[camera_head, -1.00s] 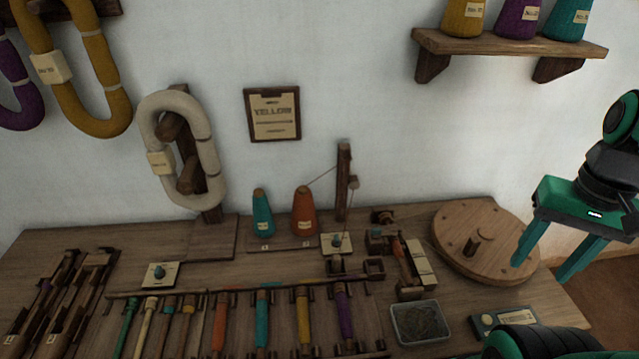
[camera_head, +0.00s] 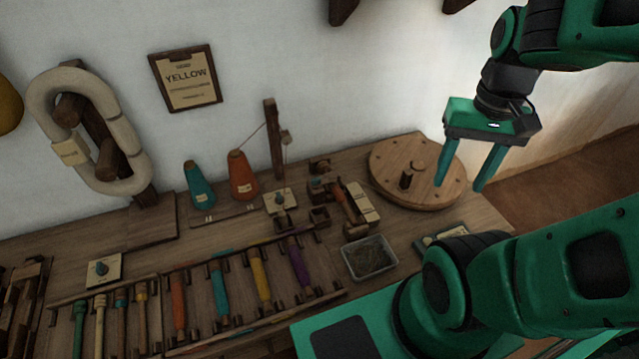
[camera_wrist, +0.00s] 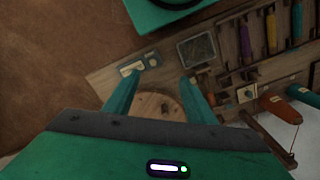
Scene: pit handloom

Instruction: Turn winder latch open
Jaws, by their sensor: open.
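The winder (camera_head: 346,203) is a small wooden device with an orange bobbin and pale blocks, on the bench right of the coloured cones. Its latch is too small to tell apart in the head view. My gripper (camera_head: 461,186) is open and empty, high at the right, its fingers pointing down near the right edge of the round wooden disc (camera_head: 392,163). It is apart from the winder. In the wrist view the open fingers (camera_wrist: 160,78) frame the disc (camera_wrist: 155,104) below.
A glass tray (camera_head: 369,258) stands in front of the winder, with a small labelled box (camera_head: 440,237) to its right. A thin post (camera_head: 274,140) rises behind the winder. A rack with coloured bobbins (camera_head: 220,288) lies left. My arm covers the front right.

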